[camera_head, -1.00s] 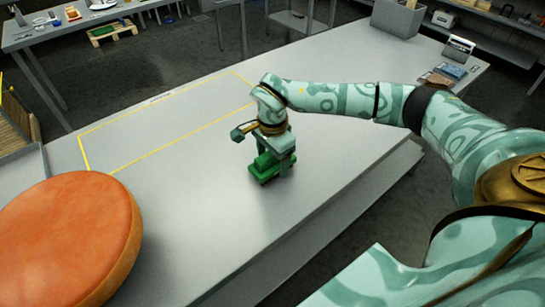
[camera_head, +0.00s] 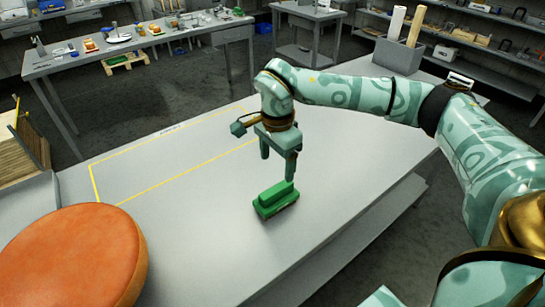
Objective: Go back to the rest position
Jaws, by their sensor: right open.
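My right gripper (camera_head: 278,166) is open and empty, pointing down above the grey table (camera_head: 200,235). Its arm comes in from the right. A green block-shaped object with a raised top (camera_head: 275,200) sits on the table just below the fingertips, apart from them. A large orange cheese wheel (camera_head: 75,258) lies at the near left, partly cut off by the picture edge. My left gripper is not in view.
A yellow outlined rectangle (camera_head: 160,187) marks bare table left of my right gripper. A wooden crate (camera_head: 20,155) stands at the left edge. A grey bin (camera_head: 398,55) stands on the table's far right end. Other tables (camera_head: 150,45) stand beyond the floor.

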